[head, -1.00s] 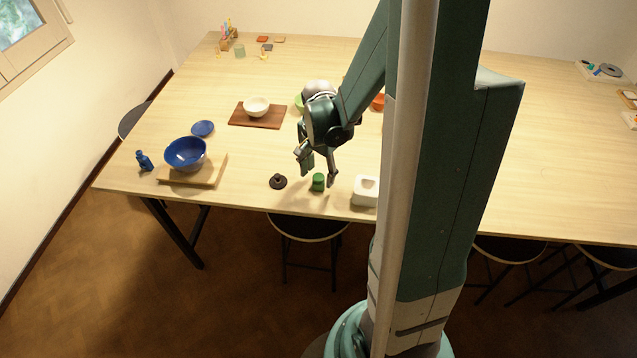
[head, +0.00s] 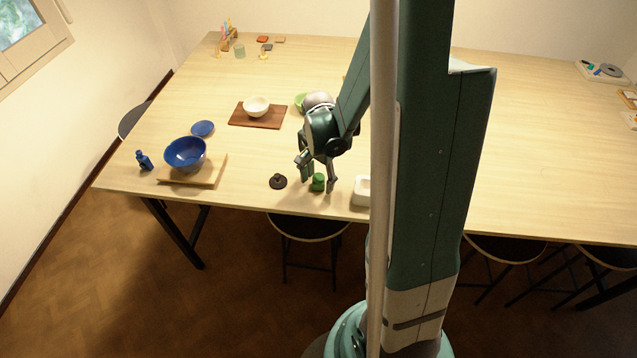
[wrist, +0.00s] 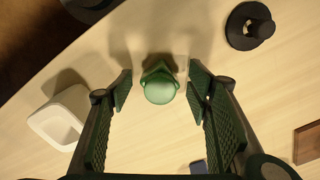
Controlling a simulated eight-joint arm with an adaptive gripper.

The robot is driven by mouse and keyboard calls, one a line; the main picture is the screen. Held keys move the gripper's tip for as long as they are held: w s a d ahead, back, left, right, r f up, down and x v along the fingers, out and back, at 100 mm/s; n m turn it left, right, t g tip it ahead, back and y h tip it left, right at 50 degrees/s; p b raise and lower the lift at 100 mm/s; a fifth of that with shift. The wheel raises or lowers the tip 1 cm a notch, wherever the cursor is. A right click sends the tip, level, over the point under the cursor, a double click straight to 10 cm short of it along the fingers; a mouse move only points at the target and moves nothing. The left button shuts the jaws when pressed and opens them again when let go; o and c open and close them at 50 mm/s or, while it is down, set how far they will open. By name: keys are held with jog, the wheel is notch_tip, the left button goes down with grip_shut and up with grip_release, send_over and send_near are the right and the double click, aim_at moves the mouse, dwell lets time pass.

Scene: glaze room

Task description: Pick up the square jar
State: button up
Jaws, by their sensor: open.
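The square jar (head: 318,185) is small and green and stands near the table's front edge. In the wrist view I look down on the jar (wrist: 159,88), with its round lid over a squarer body. My gripper (head: 317,178) is open, pointing down just above the jar. In the wrist view, one finger of my gripper (wrist: 160,86) is on each side of the jar, with a gap on both sides. I cannot tell how far down the fingertips reach beside it.
A dark flanged piece (head: 278,182) lies left of the jar. A white square dish (head: 361,190) is to the right, partly hidden by my arm. Further left are a blue bowl (head: 186,153) on a wooden board (head: 212,178) and a blue bottle (head: 144,160). The table's front edge is close.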

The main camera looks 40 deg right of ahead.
aim_at(318, 177)
jog(key=c, duration=1)
jog(key=shift+c, duration=0.2)
jog(key=shift+r, duration=0.15)
jog(key=shift+r, duration=4.85)
jog(key=shift+c, duration=0.2)
